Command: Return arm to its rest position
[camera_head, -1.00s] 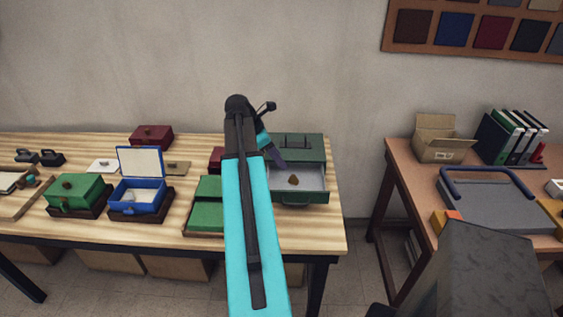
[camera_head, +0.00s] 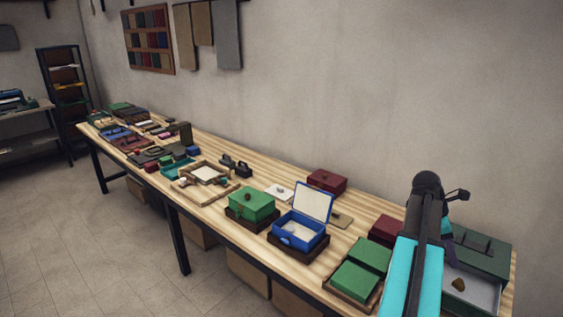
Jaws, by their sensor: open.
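My cyan and black arm (camera_head: 413,270) rises at the right of the view, its dark elbow joint near the wall. My gripper (camera_head: 448,252) is mostly hidden behind the arm. Its dark end shows over the left side of the green drawer box (camera_head: 482,250), with nothing seen in it. The box's drawer is pulled out, and a small brown lump (camera_head: 458,285) lies in it. I cannot tell whether the gripper touches the box.
A long wooden table (camera_head: 214,220) runs to the far left. On it are a blue box (camera_head: 299,232) with its lid up, a closed green box (camera_head: 251,203), a red box (camera_head: 327,181) and green panels (camera_head: 355,283). Floor (camera_head: 90,255) at left is clear.

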